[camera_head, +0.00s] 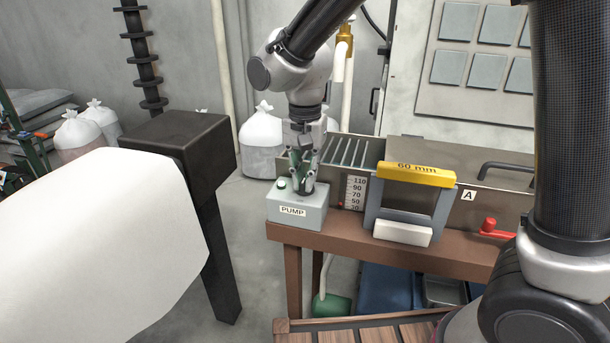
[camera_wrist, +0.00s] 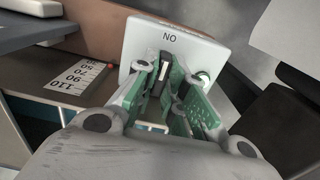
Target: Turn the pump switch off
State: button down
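The pump switch box (camera_head: 299,212) is a light grey box with a PUMP label and a green lamp (camera_head: 282,184) on top. It sits on the left end of the brown bench. In the wrist view, the box's pale top (camera_wrist: 185,40) shows letters reading upside down as ON. A dark switch lever (camera_wrist: 164,62) stands below the letters. My gripper (camera_head: 303,186) points down over the box top. In the wrist view, my gripper (camera_wrist: 163,78) has its green-padded fingers apart, with the lever between their tips. Whether they touch it I cannot tell. The lever is hidden in the head view.
A grey tank (camera_head: 470,205) with a number scale (camera_head: 354,192), a yellow 60 mm bar (camera_head: 415,174) and a red handle (camera_head: 490,227) stand right of the box. A dark post (camera_head: 180,140) and a white rounded object (camera_head: 95,240) are at left.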

jog(key=shift+n, duration=0.3)
jog(key=n, duration=0.3)
jog(key=shift+n, duration=0.4)
jog(key=n, duration=0.4)
jog(key=shift+n, duration=0.3)
jog(key=n, duration=0.4)
jog(key=shift+n, duration=2.4)
jog(key=c, duration=1.5)
grip_release()
jog(key=shift+r, duration=0.1)
